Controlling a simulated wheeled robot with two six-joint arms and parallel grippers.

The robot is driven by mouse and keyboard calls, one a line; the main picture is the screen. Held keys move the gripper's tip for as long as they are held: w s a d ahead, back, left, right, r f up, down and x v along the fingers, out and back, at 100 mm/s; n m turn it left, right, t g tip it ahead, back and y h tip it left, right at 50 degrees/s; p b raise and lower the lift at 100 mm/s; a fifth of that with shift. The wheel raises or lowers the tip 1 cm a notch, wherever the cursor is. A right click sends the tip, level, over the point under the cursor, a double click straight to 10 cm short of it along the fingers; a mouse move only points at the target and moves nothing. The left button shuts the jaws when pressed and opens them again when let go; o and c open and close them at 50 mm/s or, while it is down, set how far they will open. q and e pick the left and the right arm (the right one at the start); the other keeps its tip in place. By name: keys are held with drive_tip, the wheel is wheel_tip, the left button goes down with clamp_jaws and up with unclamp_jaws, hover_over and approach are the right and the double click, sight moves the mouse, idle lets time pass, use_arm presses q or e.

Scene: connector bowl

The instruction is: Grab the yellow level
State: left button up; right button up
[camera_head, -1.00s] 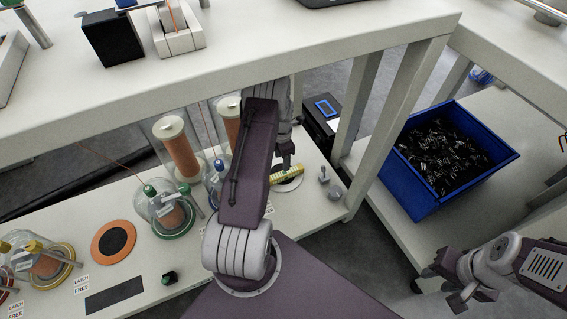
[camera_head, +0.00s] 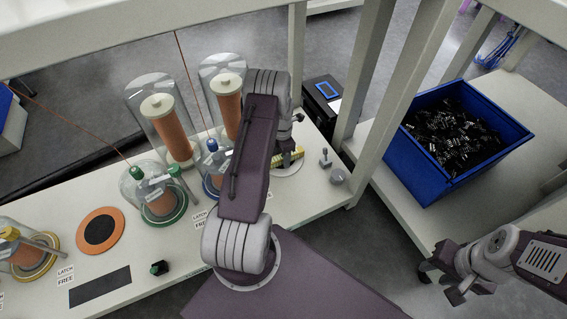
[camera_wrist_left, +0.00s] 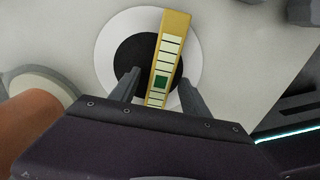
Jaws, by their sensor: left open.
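The yellow level (camera_head: 287,156) is a flat yellow bar lying on a round white disc with a black centre on the lower bench. My left arm hides part of it in the head view. In the left wrist view the level (camera_wrist_left: 171,50) has pale segments and one green segment. My left gripper (camera_wrist_left: 158,88) is open, with one finger on each side of the level's near part; I cannot tell whether they touch it. The left gripper (camera_head: 288,145) also shows above the level in the head view. My right gripper (camera_head: 468,293) hangs away at lower right, its opening unclear.
Glass domes with orange spools (camera_head: 172,128) stand left of my left arm. A small grey knob (camera_head: 325,158) and a grey round part (camera_head: 337,176) are right of the level. A blue bin (camera_head: 421,179) of dark parts sits on the right shelf. The upper bench overhangs behind.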

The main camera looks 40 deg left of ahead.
use_arm(q)
drive_tip(key=shift+r, duration=0.2)
clamp_jaws()
wheel_tip(320, 180, up, 5)
drive_tip(key=p, duration=0.4)
drive_tip(key=shift+f, duration=0.2)
drive_tip(key=s+d+r+p, duration=0.4)
drive_tip(key=d+r+p, duration=0.2)
drive_tip(key=d, duration=0.4)
drive_tip(key=shift+s+d+r+p, duration=0.2)
drive_tip(key=shift+s+d+p, duration=0.15)
drive_tip(key=shift+p, duration=0.35)
